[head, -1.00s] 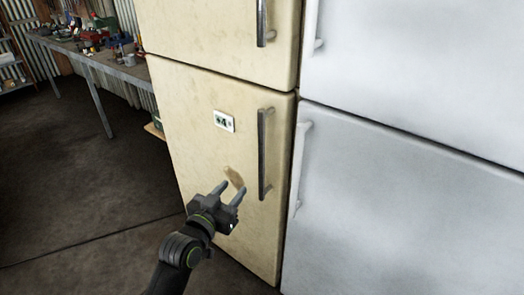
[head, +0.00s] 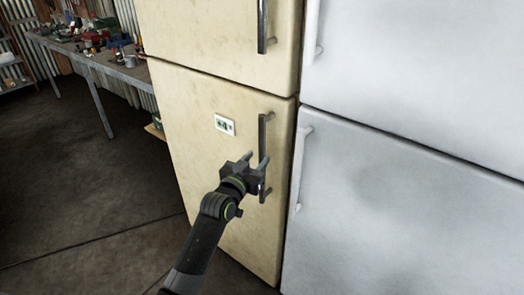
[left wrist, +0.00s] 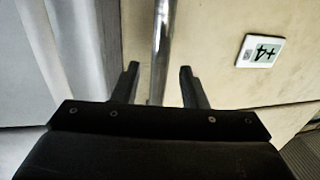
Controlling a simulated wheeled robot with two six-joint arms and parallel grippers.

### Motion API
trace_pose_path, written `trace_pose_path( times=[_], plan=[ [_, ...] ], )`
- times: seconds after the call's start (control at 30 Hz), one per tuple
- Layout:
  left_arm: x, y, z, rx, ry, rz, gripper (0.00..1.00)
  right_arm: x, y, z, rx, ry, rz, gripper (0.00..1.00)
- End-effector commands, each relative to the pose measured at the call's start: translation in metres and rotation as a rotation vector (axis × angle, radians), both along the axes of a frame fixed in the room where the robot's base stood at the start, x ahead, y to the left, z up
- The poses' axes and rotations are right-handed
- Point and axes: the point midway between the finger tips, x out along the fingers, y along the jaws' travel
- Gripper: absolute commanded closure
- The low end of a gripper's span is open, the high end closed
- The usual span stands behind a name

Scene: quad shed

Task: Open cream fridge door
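The cream fridge (head: 215,160) stands in the middle of the head view, with its upper and lower doors shut. A long vertical metal handle (head: 262,133) is on the right side of the lower door. My left gripper (head: 257,159) is open in front of this handle, and one finger overlaps its lower half. In the left wrist view the handle (left wrist: 160,45) runs between the two spread fingers (left wrist: 158,76), with gaps on both sides. I cannot tell how deep the handle sits between them. My right gripper is not in view.
A white fridge (head: 400,210) with its own handle (head: 301,165) stands close on the right. A small +4 display (head: 225,125) is on the cream lower door. A cluttered workbench (head: 105,62) is at the back left. The floor (head: 90,190) at left is clear.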

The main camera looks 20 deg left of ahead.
Motion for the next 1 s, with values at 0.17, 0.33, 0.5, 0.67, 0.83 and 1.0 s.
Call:
trace_pose_path(
  times=[0.17, 0.33, 0.5, 0.67, 0.83, 1.0],
  plan=[
    [0.024, -0.004, 0.001, 0.001, 0.000, -0.001, 0.61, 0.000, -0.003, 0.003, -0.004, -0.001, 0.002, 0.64],
    [0.037, -0.005, 0.000, 0.000, 0.000, 0.000, 0.61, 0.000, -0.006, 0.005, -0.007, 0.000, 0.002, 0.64],
    [0.041, -0.006, 0.000, 0.000, 0.001, 0.000, 0.61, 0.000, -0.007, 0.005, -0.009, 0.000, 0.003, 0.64],
    [0.042, -0.006, 0.000, 0.000, 0.000, 0.000, 0.61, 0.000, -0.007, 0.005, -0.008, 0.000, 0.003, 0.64],
    [0.041, -0.006, 0.000, 0.000, 0.000, 0.000, 0.73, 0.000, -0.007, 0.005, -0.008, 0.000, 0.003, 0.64],
    [0.041, -0.006, 0.000, 0.000, 0.000, 0.000, 0.95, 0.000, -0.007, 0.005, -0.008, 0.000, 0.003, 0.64]
  ],
)
